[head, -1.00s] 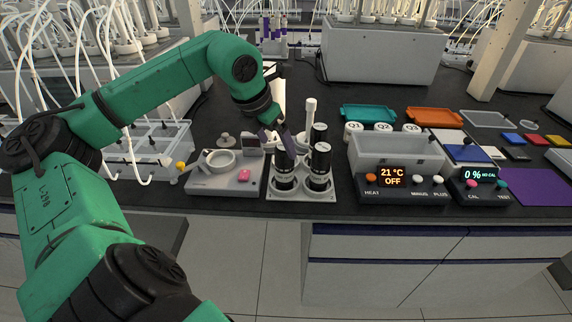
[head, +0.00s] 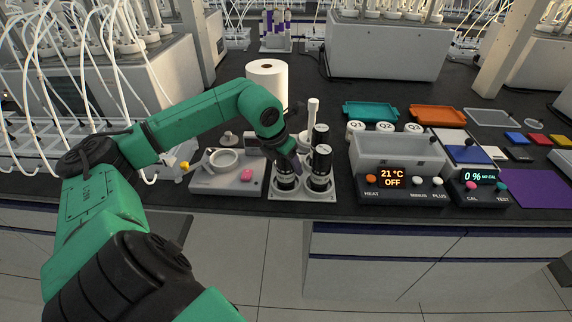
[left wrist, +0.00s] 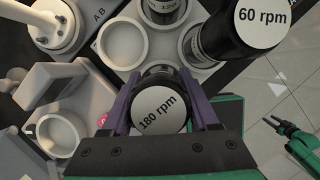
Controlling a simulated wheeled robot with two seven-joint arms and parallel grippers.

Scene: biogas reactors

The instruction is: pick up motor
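A black motor with a white cap marked "180 rpm" (left wrist: 160,109) stands upright in the front left ring of a light holder plate (head: 302,196). My left gripper (head: 287,165) is over it, pointing down. In the left wrist view its purple fingers (left wrist: 160,90) lie on either side of this motor, with a narrow gap at the cap's right side; contact lower down is unclear. A motor marked "60 rpm" (left wrist: 262,18) stands to its right, and a third motor (head: 320,132) behind that. My right gripper (left wrist: 272,121) shows small, its fingers apparently apart.
One holder ring (left wrist: 125,42) is empty. A grey device with a white dish (head: 222,160) stands left of the holder. A heater bath (head: 397,155) stands close on the right. A paper roll (head: 267,85) stands behind. The neighbouring motors are very close.

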